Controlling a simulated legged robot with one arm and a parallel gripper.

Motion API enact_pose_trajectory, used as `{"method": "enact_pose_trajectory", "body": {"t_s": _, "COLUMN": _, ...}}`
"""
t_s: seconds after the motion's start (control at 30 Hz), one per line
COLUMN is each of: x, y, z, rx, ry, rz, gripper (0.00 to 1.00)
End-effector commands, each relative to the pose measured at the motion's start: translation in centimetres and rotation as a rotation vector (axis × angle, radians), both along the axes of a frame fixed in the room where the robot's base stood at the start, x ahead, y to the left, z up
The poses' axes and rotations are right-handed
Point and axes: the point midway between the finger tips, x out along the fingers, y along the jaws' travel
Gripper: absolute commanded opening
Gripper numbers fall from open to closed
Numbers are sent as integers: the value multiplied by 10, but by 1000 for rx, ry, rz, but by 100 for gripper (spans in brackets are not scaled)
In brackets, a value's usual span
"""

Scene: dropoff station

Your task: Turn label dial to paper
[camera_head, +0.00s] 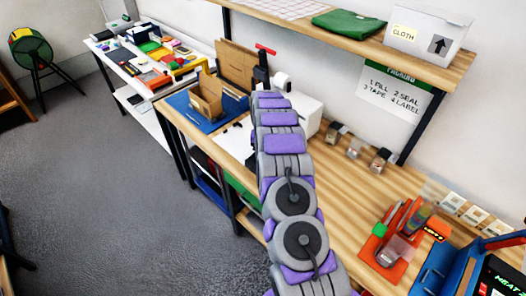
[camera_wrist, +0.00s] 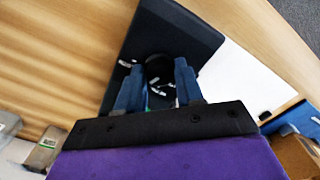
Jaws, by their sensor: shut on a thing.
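The label dial (camera_wrist: 158,68) is a round black knob on a dark panel (camera_wrist: 178,28) in the wrist view. Small white marks surround it; I cannot read them or tell which one it points at. My gripper (camera_wrist: 158,82) has its two blue fingers on either side of the knob and is shut on it. A bit of green shows between the fingers. In the head view, my purple and grey arm reaches over the bench toward a white box (camera_head: 308,116); the gripper and dial are hidden there.
An open cardboard box (camera_head: 208,100) stands on a blue mat left of my arm. A dark post with a red handle (camera_head: 265,49) rises behind it. Small blocks (camera_head: 355,148) and an orange tape dispenser (camera_head: 390,245) stand right. A shelf (camera_head: 350,42) overhangs the bench.

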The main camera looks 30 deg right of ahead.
Motion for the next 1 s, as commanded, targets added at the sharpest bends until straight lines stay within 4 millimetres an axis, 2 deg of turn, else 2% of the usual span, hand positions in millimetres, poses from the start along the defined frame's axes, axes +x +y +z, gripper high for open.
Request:
{"method": "enact_pose_trajectory", "body": {"t_s": 0.27, "x": 3, "y": -1, "z": 2, "rx": -2, "ry": -9, "rz": -68, "gripper": 6}}
{"method": "enact_pose_trajectory", "body": {"t_s": 0.7, "x": 3, "y": -1, "z": 2, "rx": -3, "ry": -10, "rz": -76, "gripper": 6}}
{"method": "enact_pose_trajectory", "body": {"t_s": 0.73, "x": 3, "y": -1, "z": 2, "rx": -3, "ry": -10, "rz": -76, "gripper": 38}}
{"method": "enact_pose_trajectory", "body": {"t_s": 0.97, "x": 1, "y": 0, "z": 1, "rx": -1, "ry": -6, "rz": -76, "gripper": 60}}
{"method": "enact_pose_trajectory", "body": {"t_s": 1.0, "x": 1, "y": 0, "z": 1, "rx": -1, "ry": -5, "rz": -76, "gripper": 61}}
